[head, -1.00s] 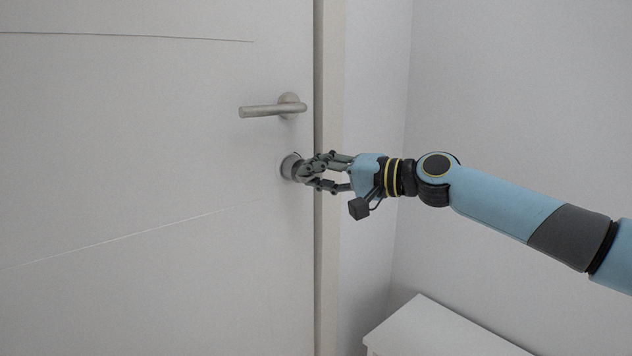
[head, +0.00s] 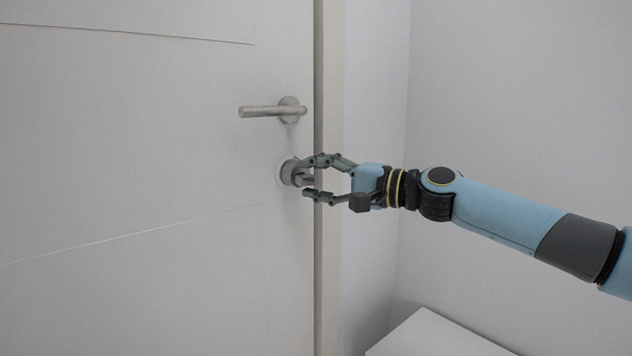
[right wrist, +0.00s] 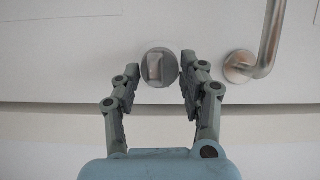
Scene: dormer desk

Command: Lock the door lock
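The door lock (head: 288,172) is a round grey disc with a raised thumb-turn, set on the white door (head: 150,120) below the lever handle (head: 272,111). In the right wrist view the lock (right wrist: 158,68) shows between my fingertips, its turn piece (right wrist: 154,68) standing roughly upright in that picture. My right gripper (head: 310,178) is in front of the lock. Its fingers are spread apart, one on each side of the turn piece in the wrist view (right wrist: 160,72), with gaps visible. It holds nothing. My left gripper is in neither view.
The handle also shows in the right wrist view (right wrist: 262,55), close to one finger. The door frame (head: 329,200) runs vertically beside the lock. A white furniture top (head: 435,338) stands low at the right.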

